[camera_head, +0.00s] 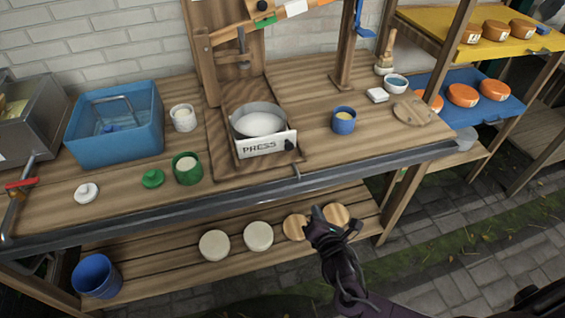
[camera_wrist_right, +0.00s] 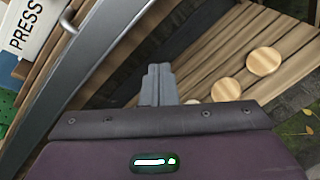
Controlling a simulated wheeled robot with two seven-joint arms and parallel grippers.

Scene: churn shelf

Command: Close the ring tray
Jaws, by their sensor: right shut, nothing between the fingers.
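No tray in view is clearly marked as the ring tray, so I cannot tell which part it is. A slatted wooden lower shelf (camera_head: 180,252) under the counter carries two pale discs (camera_head: 258,236) and two wooden discs (camera_head: 294,227). My right gripper (camera_head: 326,212) is shut and empty, in front of the counter and overlapping the wooden discs in the head view. In the right wrist view the shut fingers (camera_wrist_right: 158,78) point toward the dark gap between the counter's grey front rail (camera_wrist_right: 85,75) and the slats. Contact cannot be told. My left gripper is out of view.
A small metal hook (camera_head: 297,171) sticks out at the counter's front edge, below the press box (camera_head: 265,144) labelled PRESS. A blue tub (camera_head: 115,140), cups and lids stand on the counter. A yellow tray (camera_head: 435,21) and a blue tray (camera_head: 505,108) hold orange rounds at right.

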